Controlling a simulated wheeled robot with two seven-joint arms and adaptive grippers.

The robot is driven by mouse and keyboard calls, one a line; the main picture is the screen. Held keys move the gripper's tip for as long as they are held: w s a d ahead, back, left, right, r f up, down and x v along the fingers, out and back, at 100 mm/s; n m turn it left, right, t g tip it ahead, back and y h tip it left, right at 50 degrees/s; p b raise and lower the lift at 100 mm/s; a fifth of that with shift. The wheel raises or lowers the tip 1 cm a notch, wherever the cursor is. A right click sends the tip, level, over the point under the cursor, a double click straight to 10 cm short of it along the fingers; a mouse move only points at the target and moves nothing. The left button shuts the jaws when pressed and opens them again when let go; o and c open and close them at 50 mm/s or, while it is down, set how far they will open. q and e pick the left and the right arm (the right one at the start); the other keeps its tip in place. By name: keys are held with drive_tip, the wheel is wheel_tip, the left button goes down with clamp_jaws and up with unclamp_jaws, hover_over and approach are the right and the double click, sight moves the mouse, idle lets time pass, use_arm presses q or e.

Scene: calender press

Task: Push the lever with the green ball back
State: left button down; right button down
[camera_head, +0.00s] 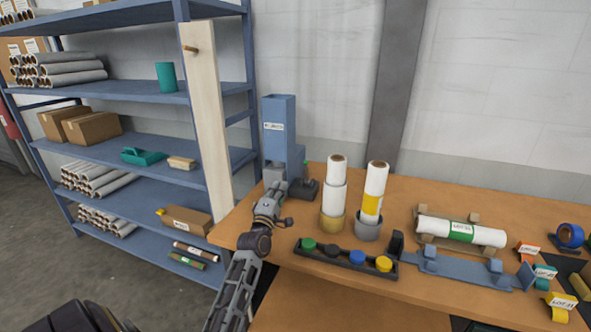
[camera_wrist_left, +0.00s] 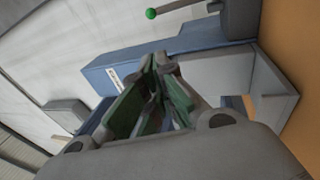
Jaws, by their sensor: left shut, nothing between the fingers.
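A blue press (camera_head: 279,120) with a grey base stands at the back left of the table. In the left wrist view its blue body (camera_wrist_left: 190,58) lies behind my fingers. The green ball (camera_wrist_left: 151,13) sits on the end of a thin grey lever (camera_wrist_left: 178,7) at the top of that view. In the head view only a small green spot (camera_head: 305,162) shows at the press's right side. My left gripper (camera_head: 275,184) is in front of the press, to the left of the green spot. Its green-padded fingers (camera_wrist_left: 157,82) are shut and empty, apart from the ball.
Two upright roll stacks (camera_head: 335,180) stand right of the press. A dark tray (camera_head: 345,258) with coloured knobs lies near the table's front edge. A white roll (camera_head: 460,231) rests on a wooden cradle. A blue shelf unit (camera_head: 130,90) and a pale upright board (camera_head: 208,120) stand left.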

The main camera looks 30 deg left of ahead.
sight(307, 173)
use_arm(q)
drive_tip(key=w+r, duration=0.3)
drive_tip(key=w, duration=0.8)
drive_tip(key=shift+a, duration=0.25)
use_arm(e)
drive_tip(key=shift+s+d, duration=0.35)
drive_tip(key=shift+s, duration=0.2)
use_arm(q)
drive_tip(key=shift+p, duration=0.35)
use_arm(e)
drive_tip(key=shift+r, duration=0.1)
